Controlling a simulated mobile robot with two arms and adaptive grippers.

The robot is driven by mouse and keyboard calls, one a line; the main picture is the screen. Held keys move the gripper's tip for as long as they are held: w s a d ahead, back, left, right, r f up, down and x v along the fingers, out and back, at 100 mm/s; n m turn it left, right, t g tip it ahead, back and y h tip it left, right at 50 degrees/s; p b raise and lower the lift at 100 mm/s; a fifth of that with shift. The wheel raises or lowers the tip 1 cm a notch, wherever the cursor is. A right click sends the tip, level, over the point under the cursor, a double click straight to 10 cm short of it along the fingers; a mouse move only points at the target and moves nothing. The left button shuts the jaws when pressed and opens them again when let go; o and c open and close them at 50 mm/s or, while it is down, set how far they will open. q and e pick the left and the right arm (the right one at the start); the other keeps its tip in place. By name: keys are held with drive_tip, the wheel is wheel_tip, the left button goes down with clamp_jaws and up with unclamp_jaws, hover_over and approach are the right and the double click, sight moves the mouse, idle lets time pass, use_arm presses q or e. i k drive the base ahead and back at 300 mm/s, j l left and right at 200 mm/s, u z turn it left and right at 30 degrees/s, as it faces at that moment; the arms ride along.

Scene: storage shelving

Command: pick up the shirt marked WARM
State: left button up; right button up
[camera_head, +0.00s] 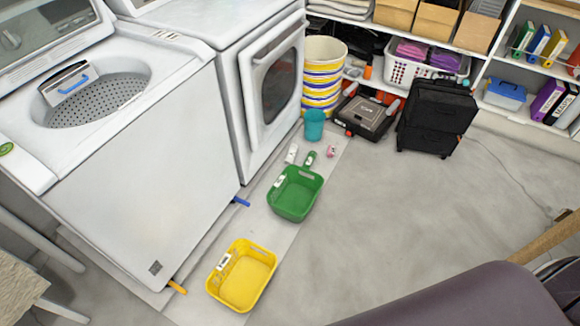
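I see no shirt marked WARM that I can make out in the head view. A yellow basin (241,277) with a small white label stands on the floor in front of the washer. A green basin (296,193), also with a white label, stands behind it. Both look empty, and the label text is too small to read. Neither of my grippers is in view.
A top-loading washer (130,170) with its drum open and a front-loading machine (270,80) fill the left. Shelves with boxes (438,20) and a white basket (402,72) stand at the back. A black case (436,118) stands on the floor. The middle floor is clear.

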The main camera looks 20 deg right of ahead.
sight(310, 158)
drive_tip(key=i+l, duration=0.15)
drive_tip(key=l, duration=0.2)
drive_tip(key=i+l, duration=0.1)
drive_tip(key=l, duration=0.25)
drive_tip(key=i+l, duration=0.15)
drive_tip(key=l, duration=0.25)
drive_tip(key=i+l, duration=0.15)
drive_tip(key=l, duration=0.2)
drive_tip(key=i+l, duration=0.1)
drive_tip(key=l, duration=0.25)
drive_tip(key=i+l, duration=0.15)
drive_tip(key=l, duration=0.2)
